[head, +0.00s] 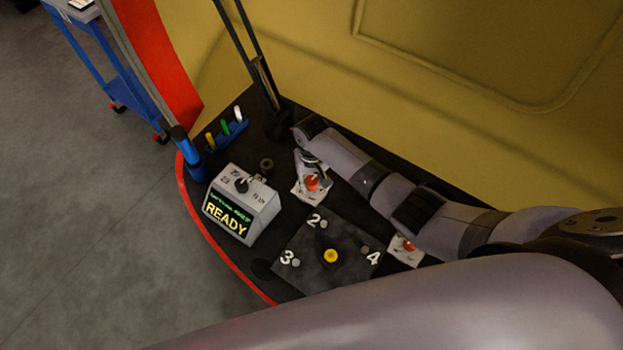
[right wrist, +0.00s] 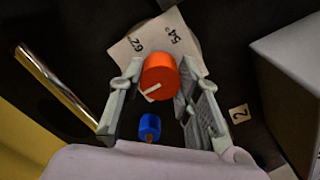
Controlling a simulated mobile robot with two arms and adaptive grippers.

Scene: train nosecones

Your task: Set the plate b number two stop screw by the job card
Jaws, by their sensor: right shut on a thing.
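My right gripper (head: 308,172) reaches in from the right in the head view. In the right wrist view its fingers stand on either side of an orange knob (right wrist: 159,76) with a white pointer line, and it is shut on this knob. The knob (head: 312,183) stands on a white dial card (head: 301,196); the marks 62° and 54° show in the right wrist view (right wrist: 136,43). A dark plate (head: 305,258) with numbers 2, 3 and 4 lies in front, with a yellow knob (head: 331,256) at its middle. A grey screw head (head: 323,225) sits beside its 2. My left gripper is out of view.
A grey box (head: 241,206) with a dial reads READY. A second orange knob (head: 407,246) is partly behind my arm. Coloured handles (head: 225,130) and a blue holder (head: 186,140) stand at the back left. A blue cylinder (right wrist: 149,127) shows between the fingers.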

